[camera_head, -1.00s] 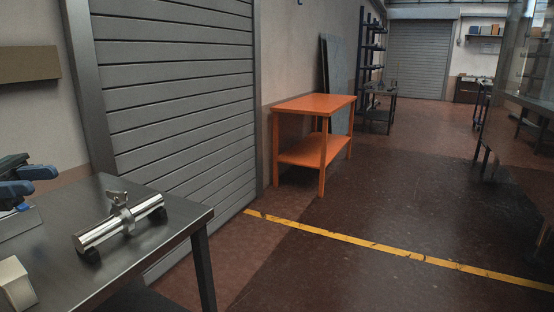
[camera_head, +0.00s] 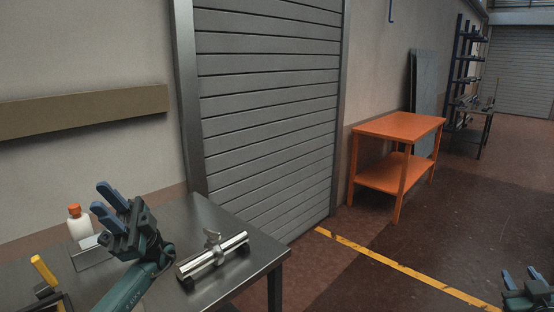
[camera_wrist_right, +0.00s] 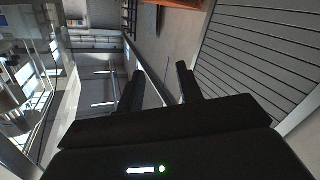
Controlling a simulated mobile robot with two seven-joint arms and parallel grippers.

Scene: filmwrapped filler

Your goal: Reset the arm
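My left gripper (camera_head: 99,197) is over the metal workbench (camera_head: 200,218) at the lower left of the head view. Its two blue-tipped fingers are apart with nothing between them. My right gripper (camera_head: 521,276) shows at the lower right corner of the head view, above the dark floor. Its fingers are apart and empty. In the right wrist view, the same gripper (camera_wrist_right: 158,74) shows two dark fingers with a clear gap and nothing held.
On the workbench are a shiny metal cylinder fixture (camera_head: 215,256), a white bottle with an orange cap (camera_head: 79,226) and a yellow-handled item (camera_head: 43,270). An orange table (camera_head: 400,126) stands by the wall, right of the grey shutter (camera_head: 265,110). Floor around the yellow line (camera_head: 400,268) is clear.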

